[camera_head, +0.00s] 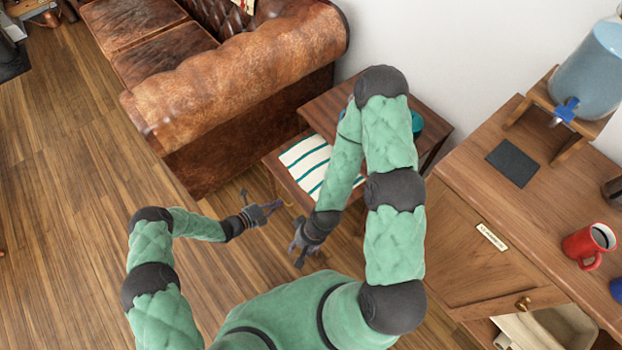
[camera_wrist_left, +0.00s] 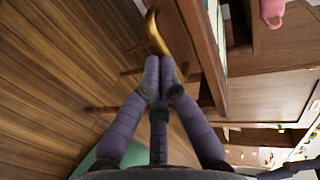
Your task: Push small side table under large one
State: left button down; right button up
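The small wooden side table (camera_head: 284,179) stands partly out from under the larger wooden side table (camera_head: 325,107), beside the leather sofa. A white and teal striped item lies on the small table. My right arm hides part of both tables. My left gripper (camera_head: 270,208) is low in front of the small table.
The brown leather sofa (camera_head: 235,85) stands left of the tables. A wooden cabinet (camera_head: 465,170) on the right bears a blue water dispenser (camera_head: 590,70) and a red mug (camera_head: 584,243); its lower front shows an open space. Wooden floor (camera_head: 75,190) is clear at left.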

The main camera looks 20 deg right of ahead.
pick_arm(q)
jog(key=shift+w+d, duration=0.75)
jog(key=shift+d, duration=2)
jog(key=shift+w+d, duration=0.75)
jog(key=shift+d, duration=2.05)
jog(key=shift+w+d, duration=0.75)
jog(key=shift+d, duration=2)
jog(key=shift+d+f, duration=0.1)
jog(key=shift+d, duration=0.05)
pick_arm(e)
jog(key=shift+w+d, duration=0.15)
jog(key=shift+d, duration=0.25)
pick_arm(q)
jog(key=shift+s+a+p, duration=0.15)
jog(key=shift+s+a, duration=0.05)
jog(key=shift+a, duration=0.65)
jog(key=shift+s+a+p, duration=0.15)
jog(key=shift+a, duration=0.7)
pick_arm(e)
jog(key=shift+r, duration=0.3)
pick_arm(q)
jog(key=shift+a, duration=0.3)
jog(key=s+a+p, duration=0.1)
jog(key=s+a, duration=0.3)
jog(key=a, duration=0.9)
pick_arm(e)
jog(key=shift+r, duration=0.65)
